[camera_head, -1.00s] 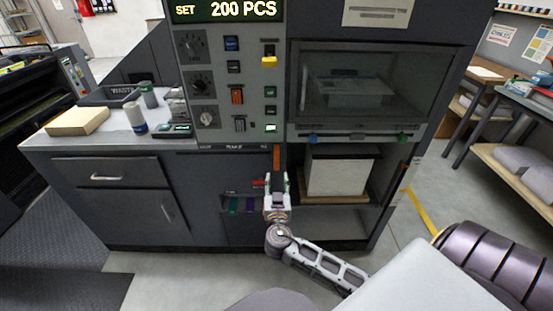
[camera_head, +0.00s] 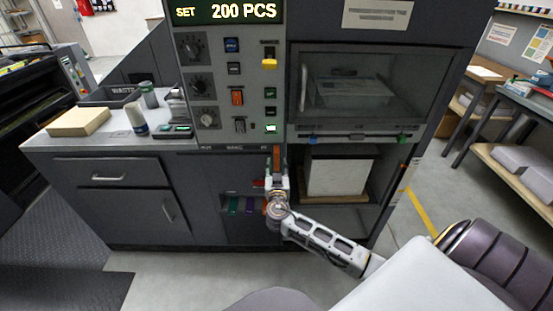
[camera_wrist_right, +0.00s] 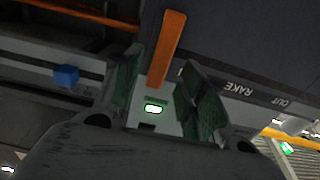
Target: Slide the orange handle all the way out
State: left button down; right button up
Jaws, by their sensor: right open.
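The orange handle (camera_head: 277,158) is a narrow upright bar on the dark machine front, below the control panel. In the right wrist view the orange handle (camera_wrist_right: 168,45) shows as a long bar, its lower end between the green-padded fingers. My right gripper (camera_head: 278,174) is at the handle in the head view, and it also shows in the wrist view (camera_wrist_right: 160,88). It is open, one finger on each side of the handle's end, with gaps visible. I cannot tell how deep the handle reaches between the fingers. My left gripper is not in view.
The machine's control panel (camera_head: 220,85) is above the handle. A windowed chamber (camera_head: 440,75) and an open shelf with a white block (camera_head: 338,174) are to the right. The counter (camera_head: 60,145) on the left holds a yellow block (camera_head: 78,122) and small containers. Floor in front is clear.

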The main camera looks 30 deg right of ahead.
aim_at(277, 160)
jog(key=shift+x, duration=2)
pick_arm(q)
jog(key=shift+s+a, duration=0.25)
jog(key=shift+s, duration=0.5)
pick_arm(e)
jog(key=shift+w+d, duration=0.3)
jog(key=shift+w, duration=0.15)
jog(key=shift+c, duration=0.3)
grip_shut()
